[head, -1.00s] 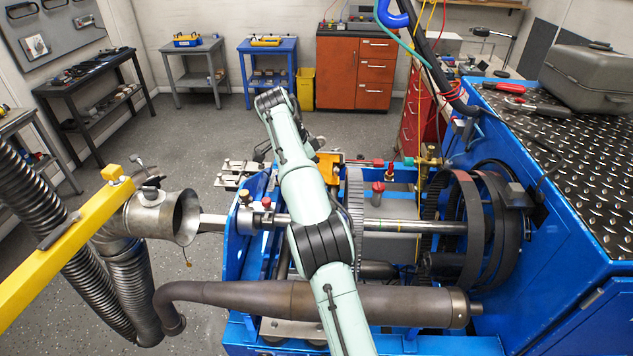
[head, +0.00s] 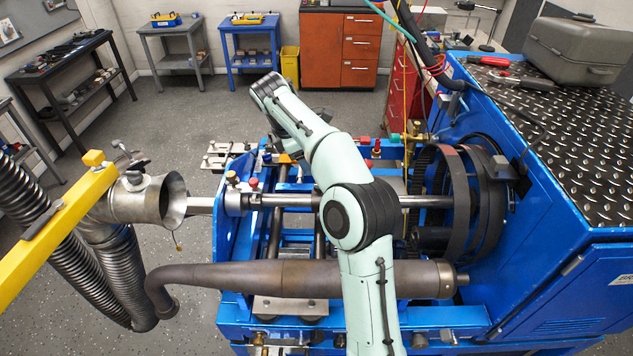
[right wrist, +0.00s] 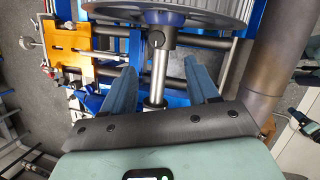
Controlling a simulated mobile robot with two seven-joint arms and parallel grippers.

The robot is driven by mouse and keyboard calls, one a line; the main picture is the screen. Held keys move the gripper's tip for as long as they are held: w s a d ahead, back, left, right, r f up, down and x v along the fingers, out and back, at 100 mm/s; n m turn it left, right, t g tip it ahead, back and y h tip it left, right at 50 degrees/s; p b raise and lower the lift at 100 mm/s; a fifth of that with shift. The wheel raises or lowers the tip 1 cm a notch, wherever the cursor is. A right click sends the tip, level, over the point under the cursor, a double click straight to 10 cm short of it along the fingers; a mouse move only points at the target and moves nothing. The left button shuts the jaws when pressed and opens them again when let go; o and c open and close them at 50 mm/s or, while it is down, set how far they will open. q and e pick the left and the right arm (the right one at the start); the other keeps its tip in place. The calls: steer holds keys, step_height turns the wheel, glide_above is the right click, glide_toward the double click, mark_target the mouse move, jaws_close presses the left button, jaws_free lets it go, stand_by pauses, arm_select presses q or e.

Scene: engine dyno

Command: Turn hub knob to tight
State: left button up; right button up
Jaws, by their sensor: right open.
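In the right wrist view, a round black knob (right wrist: 161,38) with a small white mark sits at the hub of a large grey wheel (right wrist: 110,12). A bright metal shaft (right wrist: 159,75) runs from the knob toward my gripper. My right gripper (right wrist: 163,72) is open, its two blue-grey fingers on either side of the shaft. The knob lies beyond the fingertips, apart from them. In the head view my right arm hides the knob and the wheel. My left gripper is in neither view.
The blue test stand (head: 225,245) carries a long brown exhaust pipe (head: 300,279) along its front. Small red-topped knobs (head: 253,185) stand near the shaft. A yellow beam (head: 50,235) and a metal funnel (head: 172,200) are at left. An orange bracket (right wrist: 70,40) is beside the wheel.

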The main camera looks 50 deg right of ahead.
steer(key=d+f+n, duration=0.1)
steer(key=f+n, duration=0.1)
steer(key=f, duration=0.1)
steer(key=d+f+n, duration=0.1)
steer(key=f+n, duration=0.1)
steer(key=f, duration=0.2)
steer(key=d+f+n, duration=0.2)
steer(key=f, duration=0.2)
steer(key=shift+s+d+f+t+h, duration=0.1)
steer(key=shift+s+f+t+h, duration=0.1)
steer(key=shift+t+h, duration=0.1)
steer(key=c, duration=1)
